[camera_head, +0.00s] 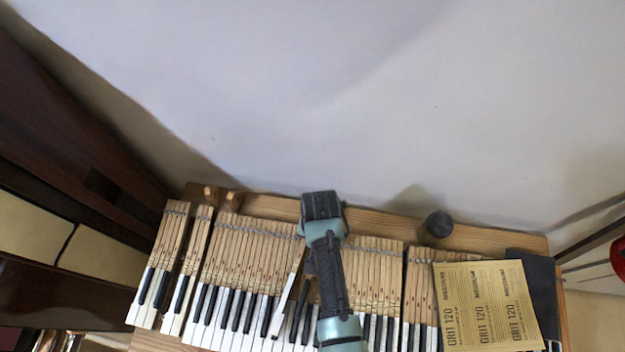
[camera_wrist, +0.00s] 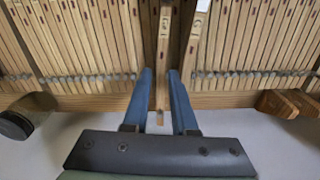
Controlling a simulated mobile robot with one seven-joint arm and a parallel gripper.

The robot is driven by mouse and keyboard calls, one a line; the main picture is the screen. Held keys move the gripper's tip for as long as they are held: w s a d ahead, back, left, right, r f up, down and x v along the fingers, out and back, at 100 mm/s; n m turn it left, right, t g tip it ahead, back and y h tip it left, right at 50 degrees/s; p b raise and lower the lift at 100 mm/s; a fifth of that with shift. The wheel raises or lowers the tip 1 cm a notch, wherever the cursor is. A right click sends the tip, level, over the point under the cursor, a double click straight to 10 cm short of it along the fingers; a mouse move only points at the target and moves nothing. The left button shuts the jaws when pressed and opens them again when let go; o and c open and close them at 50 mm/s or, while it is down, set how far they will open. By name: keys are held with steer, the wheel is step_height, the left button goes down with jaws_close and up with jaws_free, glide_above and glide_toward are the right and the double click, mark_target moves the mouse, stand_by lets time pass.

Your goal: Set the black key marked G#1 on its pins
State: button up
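The black key marked G#1 appears to be the wooden key stick (camera_wrist: 163,50) between my fingers in the wrist view; its mark is too small to read. It runs past the row of seated key ends and over the back rail, so it looks raised. My gripper (camera_wrist: 160,74) has a blue finger on each side of it, close against it. In the head view my gripper's fingers are hidden under my wrist, above the back of the keys. A dark key front (camera_head: 300,308) shows just left of my arm. The pins are hidden.
A loose white key (camera_head: 286,290) lies slanted left of my arm; its stick (camera_wrist: 194,40) is right of my fingers in the wrist view. Seated keys (camera_head: 240,255) stand close on both sides. Sandpaper (camera_head: 488,305), a dark cylinder (camera_head: 438,224) and wooden blocks (camera_wrist: 279,104) sit around the keyframe.

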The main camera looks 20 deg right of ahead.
steer(key=shift+f+b, duration=0.55)
steer(key=shift+f, duration=0.4)
stand_by(0.5)
jaws_close()
stand_by(1.5)
